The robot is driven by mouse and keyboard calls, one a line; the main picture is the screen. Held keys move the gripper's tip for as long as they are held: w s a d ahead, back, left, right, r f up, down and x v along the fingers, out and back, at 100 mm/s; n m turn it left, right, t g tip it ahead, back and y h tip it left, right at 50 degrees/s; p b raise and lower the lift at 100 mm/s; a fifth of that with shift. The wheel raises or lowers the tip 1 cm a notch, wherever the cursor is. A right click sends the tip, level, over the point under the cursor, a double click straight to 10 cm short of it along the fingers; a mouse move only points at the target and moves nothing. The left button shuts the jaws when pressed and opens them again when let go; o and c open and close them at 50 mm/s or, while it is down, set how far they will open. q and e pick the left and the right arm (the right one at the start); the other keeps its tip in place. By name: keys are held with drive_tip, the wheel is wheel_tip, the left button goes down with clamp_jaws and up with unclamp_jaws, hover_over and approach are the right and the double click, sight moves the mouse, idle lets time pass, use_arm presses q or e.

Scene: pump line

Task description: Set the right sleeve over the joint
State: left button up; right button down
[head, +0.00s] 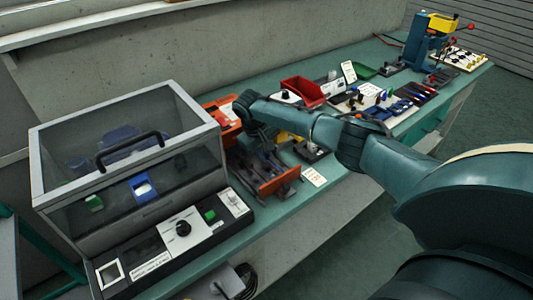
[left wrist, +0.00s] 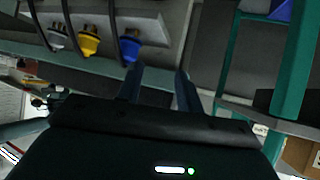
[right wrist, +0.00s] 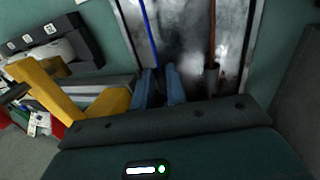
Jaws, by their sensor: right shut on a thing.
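My right gripper (right wrist: 161,84) is shut at the lower end of a blue wire (right wrist: 149,35), over a grey metal plate (right wrist: 185,35). What it grips, likely a dark sleeve, is mostly hidden between the fingers. A second dark sleeve (right wrist: 211,74) sits on a red-brown wire (right wrist: 212,30) to the right, apart from the fingers. I cannot make out the joint. In the head view my right gripper (head: 243,108) reaches to an orange-red box (head: 224,124) at the wall side of the bench. My left gripper (left wrist: 160,82) is open and empty in the left wrist view; it is out of the head view.
A clear-lidded grey case (head: 125,165) stands left of the orange-red box. A red bin (head: 302,90) stands beyond. Cables with grey, yellow and blue plugs (left wrist: 130,48) hang near my left gripper.

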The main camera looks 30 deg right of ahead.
drive_tip(key=c, duration=1.4)
unclamp_jaws()
drive_tip(key=v, duration=1.3)
drive_tip(key=shift+s, duration=0.1)
